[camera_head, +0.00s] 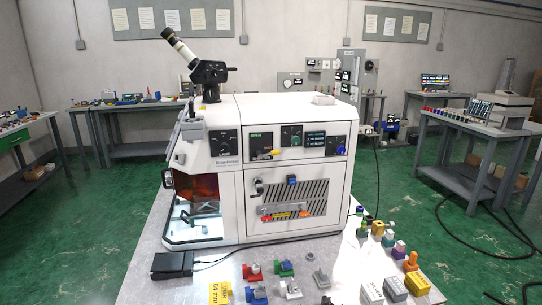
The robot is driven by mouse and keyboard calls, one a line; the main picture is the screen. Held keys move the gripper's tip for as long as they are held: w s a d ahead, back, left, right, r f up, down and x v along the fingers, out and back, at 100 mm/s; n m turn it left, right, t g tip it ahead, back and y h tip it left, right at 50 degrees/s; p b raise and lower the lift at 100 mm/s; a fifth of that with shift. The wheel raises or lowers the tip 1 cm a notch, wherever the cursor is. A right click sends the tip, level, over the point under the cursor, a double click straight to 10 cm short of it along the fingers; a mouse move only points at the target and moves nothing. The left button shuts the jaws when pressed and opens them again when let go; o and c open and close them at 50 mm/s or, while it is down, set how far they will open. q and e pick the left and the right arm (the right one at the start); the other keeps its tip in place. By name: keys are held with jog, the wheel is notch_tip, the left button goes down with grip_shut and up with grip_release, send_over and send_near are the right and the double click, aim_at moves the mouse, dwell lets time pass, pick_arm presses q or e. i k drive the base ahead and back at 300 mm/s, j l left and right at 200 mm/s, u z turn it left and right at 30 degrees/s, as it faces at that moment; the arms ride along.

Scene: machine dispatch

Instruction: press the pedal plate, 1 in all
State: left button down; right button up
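A black box-like pedal (172,265) lies flat on the light table at its left front side, in front of a white machine (245,170). A dark cable runs from the pedal to the right along the machine's base. I cannot make out its plate as a separate part, nor whether it is pressed. The machine has a microscope eyepiece (178,45) on top and a lit display reading "OPEN" (262,143). Its lower left chamber (197,205) shows an orange window above an open-looking bay. Neither of my grippers is in view.
Several coloured small parts (285,268) and a yellow "64 mm" card (220,293) lie right of the pedal. Grey and yellow blocks (395,288) stand at the table's right. The table (135,275) is bare left of the pedal. Side benches (475,145) are farther off.

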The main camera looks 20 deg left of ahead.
aim_at(164, 262)
jog(key=u, duration=1.3)
